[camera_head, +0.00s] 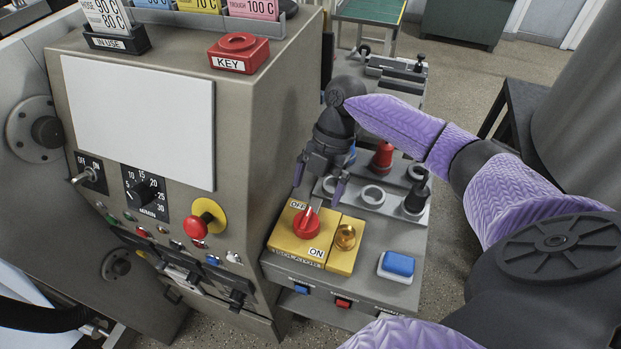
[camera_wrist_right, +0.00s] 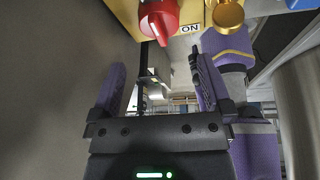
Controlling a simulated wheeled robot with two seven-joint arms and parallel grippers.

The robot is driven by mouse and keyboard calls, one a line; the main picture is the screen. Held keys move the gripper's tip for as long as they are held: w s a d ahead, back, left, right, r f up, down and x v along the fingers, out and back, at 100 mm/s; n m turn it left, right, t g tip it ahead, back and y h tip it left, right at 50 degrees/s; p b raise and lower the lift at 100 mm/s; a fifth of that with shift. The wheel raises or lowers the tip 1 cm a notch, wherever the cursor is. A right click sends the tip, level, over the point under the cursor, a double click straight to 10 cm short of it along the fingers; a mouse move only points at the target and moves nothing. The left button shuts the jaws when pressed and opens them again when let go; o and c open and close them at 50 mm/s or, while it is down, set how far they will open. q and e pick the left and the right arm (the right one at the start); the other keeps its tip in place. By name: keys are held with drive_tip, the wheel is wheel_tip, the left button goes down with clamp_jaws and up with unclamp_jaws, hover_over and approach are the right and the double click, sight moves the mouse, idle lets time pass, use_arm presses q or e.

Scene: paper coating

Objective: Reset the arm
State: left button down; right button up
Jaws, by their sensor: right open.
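My right gripper (camera_head: 319,180) hangs fingers-down just behind the yellow isolator box (camera_head: 284,262). It is open. In the right wrist view its two purple fingers (camera_wrist_right: 157,68) stand apart with nothing held between them. The red rotary knob (camera_head: 306,224) on the box is in front of the gripper and apart from it. The knob's white mark points up toward the OFF end. The knob also shows at the top of the right wrist view (camera_wrist_right: 158,18). My left gripper is in neither view.
A brass knob (camera_head: 346,237) and a blue block (camera_head: 398,264) sit right of the isolator box. A grey rack (camera_head: 373,195) holding a red bottle (camera_head: 382,158) stands close behind. The machine cabinet (camera_head: 255,130) rises on the left, with a red KEY box (camera_head: 238,53) on top.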

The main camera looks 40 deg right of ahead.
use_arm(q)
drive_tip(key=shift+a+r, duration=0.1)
use_arm(e)
drive_tip(key=shift+d+r, duration=0.25)
drive_tip(key=shift+r, duration=0.45)
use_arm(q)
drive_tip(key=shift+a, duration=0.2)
